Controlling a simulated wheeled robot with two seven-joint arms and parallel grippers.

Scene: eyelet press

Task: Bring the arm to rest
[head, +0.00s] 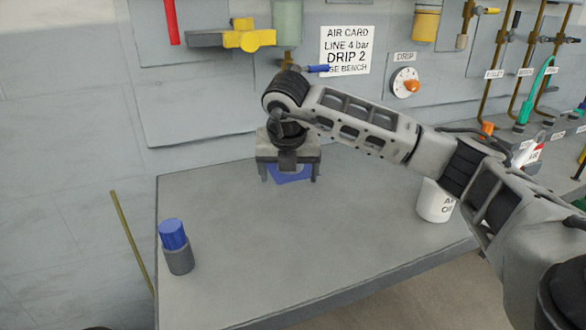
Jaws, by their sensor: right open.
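My right arm reaches in from the right side of the head view and across the grey bench. My right gripper (289,178) hangs at the end of it, pointing down near the back of the bench, with its two fingers spread apart. A flat blue thing (290,175) shows between and behind the fingers. I cannot tell whether the fingers touch it. My left gripper is out of view.
On the bench (330,250) stand a grey bottle with a blue cap (175,247) at the left and a white can (434,203), partly behind my arm. The wall carries a card (345,50), a DRIP dial (406,83) and pipes. The front middle is clear.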

